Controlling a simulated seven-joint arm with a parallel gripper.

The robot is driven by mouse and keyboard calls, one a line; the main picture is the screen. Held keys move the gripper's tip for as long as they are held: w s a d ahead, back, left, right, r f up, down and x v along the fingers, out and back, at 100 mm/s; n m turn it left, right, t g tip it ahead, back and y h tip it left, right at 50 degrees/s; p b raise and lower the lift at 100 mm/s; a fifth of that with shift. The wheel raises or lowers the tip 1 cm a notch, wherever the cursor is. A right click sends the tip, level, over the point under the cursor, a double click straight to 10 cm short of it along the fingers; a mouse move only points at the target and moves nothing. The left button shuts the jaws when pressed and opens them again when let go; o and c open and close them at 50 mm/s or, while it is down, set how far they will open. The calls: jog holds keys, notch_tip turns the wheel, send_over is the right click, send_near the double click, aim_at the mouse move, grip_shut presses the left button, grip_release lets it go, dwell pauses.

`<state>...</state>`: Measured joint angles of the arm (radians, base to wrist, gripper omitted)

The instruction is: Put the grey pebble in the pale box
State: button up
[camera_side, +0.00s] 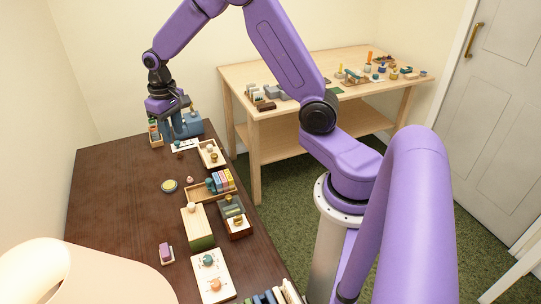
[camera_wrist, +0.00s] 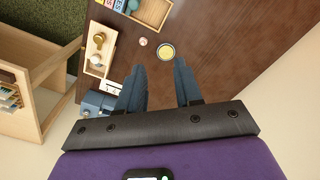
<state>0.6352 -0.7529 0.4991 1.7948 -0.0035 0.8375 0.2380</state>
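My gripper (camera_side: 173,134) is over the far end of the dark table. In the wrist view its two blue-grey fingers (camera_wrist: 160,67) are spread apart with nothing between them. A pale wooden box (camera_side: 222,161) lies to its right and nearer the camera; in the wrist view this box (camera_wrist: 108,36) is left of the fingers. It holds a brass-coloured piece (camera_wrist: 98,38) and a whitish rounded piece (camera_wrist: 93,60). I cannot make out a clearly grey pebble. A small pinkish round thing (camera_side: 189,180) lies on bare table, also visible beyond the fingertips (camera_wrist: 143,41).
The left side of the dark table (camera_side: 110,200) is clear.

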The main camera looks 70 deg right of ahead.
jog(key=s+a+r+n, duration=0.3)
jog(key=s+a+n, duration=0.15)
jog(key=s, duration=0.35)
jog(key=s+a+r+n, duration=0.3)
jog(key=s+a, duration=0.3)
jog(key=s, duration=0.2)
jog(key=s+d+n, duration=0.1)
jog(key=s+n, duration=0.5)
jog(key=s, duration=1)
jog(key=shift+s+d+r, duration=0.2)
jog(key=shift+s+d, duration=0.1)
jog(key=shift+d, duration=0.05)
jog(key=shift+n, duration=0.25)
